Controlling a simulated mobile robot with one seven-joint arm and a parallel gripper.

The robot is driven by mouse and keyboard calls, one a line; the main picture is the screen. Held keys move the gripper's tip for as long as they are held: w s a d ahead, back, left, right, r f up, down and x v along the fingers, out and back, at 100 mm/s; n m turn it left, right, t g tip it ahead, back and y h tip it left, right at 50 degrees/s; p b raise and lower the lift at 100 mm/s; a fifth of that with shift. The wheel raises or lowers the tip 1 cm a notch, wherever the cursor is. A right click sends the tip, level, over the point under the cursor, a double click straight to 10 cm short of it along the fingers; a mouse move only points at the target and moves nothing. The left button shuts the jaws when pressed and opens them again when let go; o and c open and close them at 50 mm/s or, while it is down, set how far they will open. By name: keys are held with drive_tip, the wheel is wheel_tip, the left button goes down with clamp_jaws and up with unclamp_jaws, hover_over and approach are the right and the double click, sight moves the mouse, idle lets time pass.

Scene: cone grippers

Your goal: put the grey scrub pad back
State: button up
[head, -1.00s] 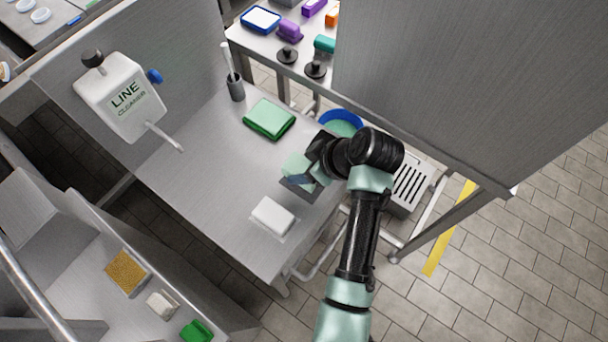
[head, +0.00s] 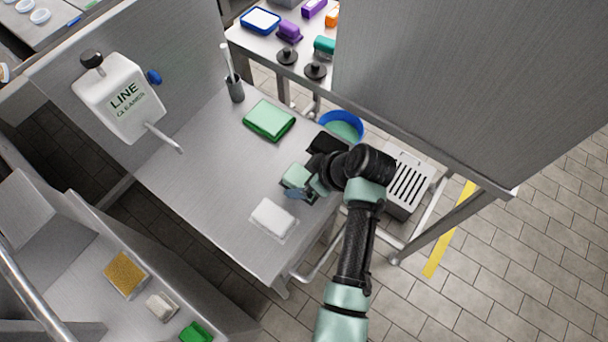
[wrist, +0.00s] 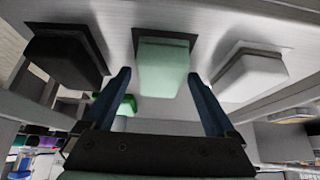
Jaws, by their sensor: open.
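Three pads lie in a row on the steel table (head: 215,185). A charcoal, nearly black pad (head: 328,143) is at the back, partly hidden by my wrist; it also shows in the wrist view (wrist: 62,55). A pale green pad (head: 297,174) is in the middle, on a dark backing, and in the wrist view (wrist: 162,72). A white pad (head: 272,217) is at the front. My gripper (head: 302,191) is open beside the pale green pad. In the wrist view its blue fingers (wrist: 157,76) stand apart, on either side of that pad's outline. Which pad is the grey one is unclear.
A cleaner dispenser (head: 120,98) reaches over the table's left. A blue-rimmed bucket (head: 345,124) is beyond the right edge. A lower-left shelf holds a yellow sponge (head: 125,272), an off-white block (head: 162,306) and a green block (head: 196,331).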

drive_tip(key=shift+r, duration=0.1)
drive_tip(key=v, duration=1.2)
drive_tip(key=w+r+m+t+h, duration=0.15)
drive_tip(key=w+r+t, duration=0.25)
drive_tip(key=r, duration=0.5)
drive_tip(key=w+r+m+t+h, duration=0.1)
drive_tip(key=w+r+m+t, duration=0.2)
drive_tip(key=r, duration=0.6)
drive_tip(key=w+r+m+t+h, duration=0.15)
drive_tip(key=w+r+t, duration=0.3)
drive_tip(key=r, duration=0.55)
drive_tip(key=s+a+r+m+t, duration=0.1)
drive_tip(key=s+r+t, duration=0.3)
drive_tip(key=r, duration=0.6)
drive_tip(key=s+a+r+m+t+h, duration=0.1)
drive_tip(key=s+r+t, duration=0.3)
drive_tip(key=r, duration=0.6)
drive_tip(key=s+a+r+m+t, duration=0.2)
drive_tip(key=s+a+r+t, duration=0.1)
drive_tip(key=s+r, duration=0.4)
wheel_tip(320, 180, up, 3)
drive_tip(key=shift+a+f+m+t+p, duration=0.1)
drive_tip(key=shift+a+m+t+p, duration=0.25)
drive_tip(key=shift+t, duration=0.2)
drive_tip(key=shift+d, duration=0.1)
drive_tip(key=shift+r+p, duration=0.85)
